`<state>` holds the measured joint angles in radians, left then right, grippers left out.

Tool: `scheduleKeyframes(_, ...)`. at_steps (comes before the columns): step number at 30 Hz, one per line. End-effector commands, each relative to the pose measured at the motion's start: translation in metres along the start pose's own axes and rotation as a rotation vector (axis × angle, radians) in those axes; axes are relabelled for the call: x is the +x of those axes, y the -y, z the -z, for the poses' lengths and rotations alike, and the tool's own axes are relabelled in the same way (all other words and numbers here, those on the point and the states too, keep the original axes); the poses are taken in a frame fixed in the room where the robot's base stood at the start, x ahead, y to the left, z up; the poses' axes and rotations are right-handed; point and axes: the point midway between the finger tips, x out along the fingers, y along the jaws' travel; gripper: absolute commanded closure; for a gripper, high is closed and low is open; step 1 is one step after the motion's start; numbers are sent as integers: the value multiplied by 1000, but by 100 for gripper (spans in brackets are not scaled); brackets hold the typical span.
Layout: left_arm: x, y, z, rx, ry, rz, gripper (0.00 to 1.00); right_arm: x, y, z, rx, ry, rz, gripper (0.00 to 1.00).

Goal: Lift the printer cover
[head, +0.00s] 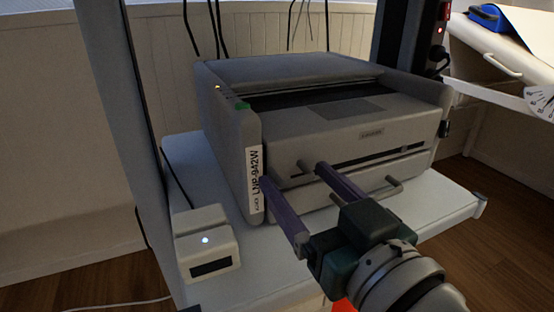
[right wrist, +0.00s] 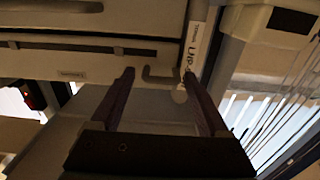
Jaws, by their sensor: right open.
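The grey printer (head: 345,140) stands on a white shelf, and its top cover (head: 285,68) looks down. A label is on its left front corner. Grey bar handles (head: 385,188) stick out from the lower front. My right gripper (head: 292,174) is open in front of the printer's lower left front, its two purple fingers pointing at it. In the right wrist view a bent grey handle (right wrist: 160,78) shows between the fingertips (right wrist: 158,73); I cannot tell whether the fingers are around it or short of it. The gripper hides part of the lower front. My left gripper is out of view.
A small white box (head: 207,250) with a lit lamp sits left of the printer on the shelf (head: 455,203). Dark posts rise on both sides of the printer. Cables hang behind it. A white surface with a blue object (head: 488,17) is at the upper right.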

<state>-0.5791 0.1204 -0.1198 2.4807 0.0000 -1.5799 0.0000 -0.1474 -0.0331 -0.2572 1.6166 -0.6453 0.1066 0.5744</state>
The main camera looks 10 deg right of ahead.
Motion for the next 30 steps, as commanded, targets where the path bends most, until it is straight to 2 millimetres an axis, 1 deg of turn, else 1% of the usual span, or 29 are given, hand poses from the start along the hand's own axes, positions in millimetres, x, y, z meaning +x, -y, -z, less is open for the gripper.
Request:
scheduleKeyframes(1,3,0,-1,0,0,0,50,5,0,-1,-1,-1,1,21)
scheduleKeyframes(4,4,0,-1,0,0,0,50,10,0,0,-1,0,0,21)
scheduleKeyframes(12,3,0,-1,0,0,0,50,11,0,0,-1,1,0,21)
scheduleKeyframes(30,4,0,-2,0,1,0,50,11,0,0,-1,2,-2,89)
